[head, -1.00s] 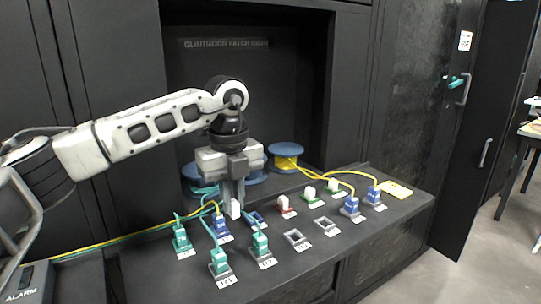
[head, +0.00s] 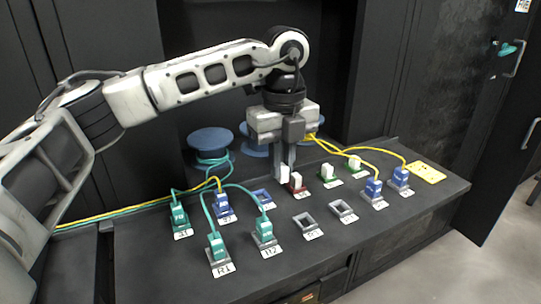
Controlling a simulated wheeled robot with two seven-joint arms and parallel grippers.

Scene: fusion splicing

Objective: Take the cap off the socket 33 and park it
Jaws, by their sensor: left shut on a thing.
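My left gripper (head: 285,160) points down over the back row of sockets. It is shut on a white cap (head: 284,174), which shows at its fingertips. The held cap appears just left of a red socket that bears its own white cap (head: 296,181); I cannot tell whether they touch. An empty blue socket (head: 262,196) lies to the left of the gripper, uncapped. Socket numbers are too small to read surely, so I cannot confirm which is 33. Two empty grey frames (head: 304,223) and (head: 342,209) lie in front. My right gripper is out of view.
Teal plugs (head: 216,246) and (head: 264,231) and blue plugs (head: 373,188) stand in sockets with cables. Two green sockets with white caps (head: 328,171) are right of the gripper. Blue spools (head: 210,140) stand behind. A yellow card (head: 426,172) lies at the right end.

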